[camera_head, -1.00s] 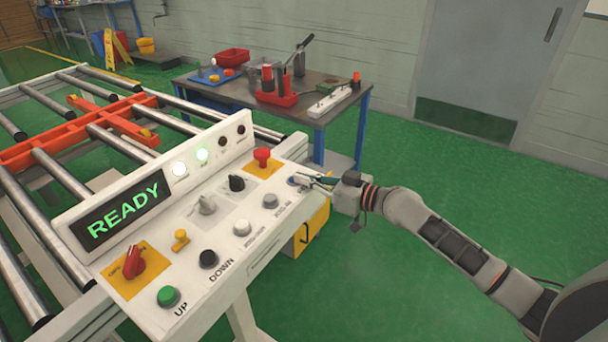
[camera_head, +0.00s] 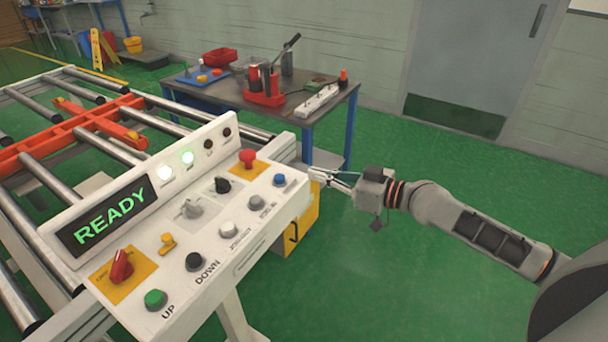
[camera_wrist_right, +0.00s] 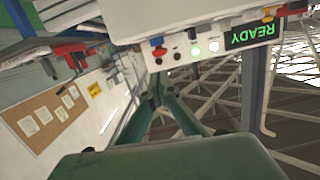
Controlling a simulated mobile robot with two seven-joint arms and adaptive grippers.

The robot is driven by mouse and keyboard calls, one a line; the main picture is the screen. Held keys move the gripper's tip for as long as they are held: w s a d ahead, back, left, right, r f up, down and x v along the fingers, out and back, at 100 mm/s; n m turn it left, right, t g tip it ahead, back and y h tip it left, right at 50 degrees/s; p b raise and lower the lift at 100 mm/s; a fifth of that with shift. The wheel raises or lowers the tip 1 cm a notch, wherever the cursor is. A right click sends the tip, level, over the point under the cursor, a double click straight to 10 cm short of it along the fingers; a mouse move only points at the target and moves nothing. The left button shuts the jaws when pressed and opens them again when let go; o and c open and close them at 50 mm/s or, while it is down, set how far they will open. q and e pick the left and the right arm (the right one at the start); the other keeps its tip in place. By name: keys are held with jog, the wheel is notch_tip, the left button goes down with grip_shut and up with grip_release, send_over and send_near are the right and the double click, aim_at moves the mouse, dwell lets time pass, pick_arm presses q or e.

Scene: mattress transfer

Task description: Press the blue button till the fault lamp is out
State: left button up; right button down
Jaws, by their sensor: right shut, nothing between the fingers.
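The blue button (camera_head: 279,180) stands near the right end of the white control panel (camera_head: 262,225), uncovered. My right gripper (camera_head: 316,174) is shut and empty, just right of the blue button and apart from it, by the panel's right edge. Its fingers (camera_wrist_right: 158,98) also show in the right wrist view. The display (camera_head: 110,215) reads READY in green. On the upright face, a white lamp (camera_head: 165,173) and a greenish lamp (camera_head: 187,157) are lit. Two lamps to their right (camera_head: 208,144) are dark. The lamp labels are too small to read. My left gripper is out of view.
A red mushroom button (camera_head: 248,158) sits left of the blue one. A grey button (camera_head: 255,203), a white button and several knobs share the panel. A workbench (camera_head: 325,130) with tools stands behind. Green floor (camera_head: 400,250) is open on the right.

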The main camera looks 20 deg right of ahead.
jog(key=shift+v, duration=0.95)
jog(key=shift+a, duration=0.1)
jog(key=s+a+f+m+h, duration=0.1)
jog(key=s+a+f+h, duration=0.1)
jog(key=s+f, duration=0.5)
jog(key=s+a+f+g+h, duration=0.1)
jog(key=s+a+f+h, duration=0.1)
jog(key=s+f, duration=0.6)
jog(key=s+a+f+m+g+h, duration=0.1)
jog(key=s+f, duration=0.6)
jog(key=f, duration=1)
jog(key=shift+s+a+m+h, duration=0.35)
jog(key=shift+a+h, duration=0.25)
jog(key=shift+h, duration=0.6)
